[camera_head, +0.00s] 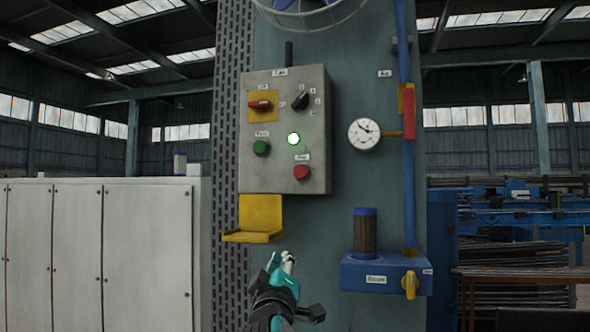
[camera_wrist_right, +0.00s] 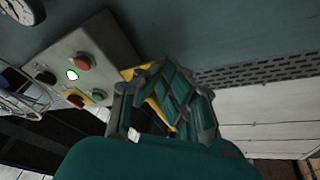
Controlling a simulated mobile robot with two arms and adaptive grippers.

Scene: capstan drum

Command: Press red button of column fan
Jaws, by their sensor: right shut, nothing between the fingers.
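The red button (camera_head: 301,172) sits at the lower right of the grey control box (camera_head: 285,130) on the column. It also shows in the right wrist view (camera_wrist_right: 83,61), left of my fingers. A lit white-green lamp (camera_head: 293,139) is just above it. A green button (camera_head: 262,148) and a red switch on a yellow plate (camera_head: 261,105) are on the box's left side. My right gripper (camera_head: 288,262) is shut and empty, below the control box and the red button, apart from both. My left gripper is not in view.
A yellow bracket (camera_head: 260,217) juts out under the box, just above left of my right gripper. A gauge (camera_head: 364,134), blue pipe (camera_head: 404,70) and blue unit with a yellow valve (camera_head: 386,275) are to the right. White cabinets (camera_head: 100,250) stand left.

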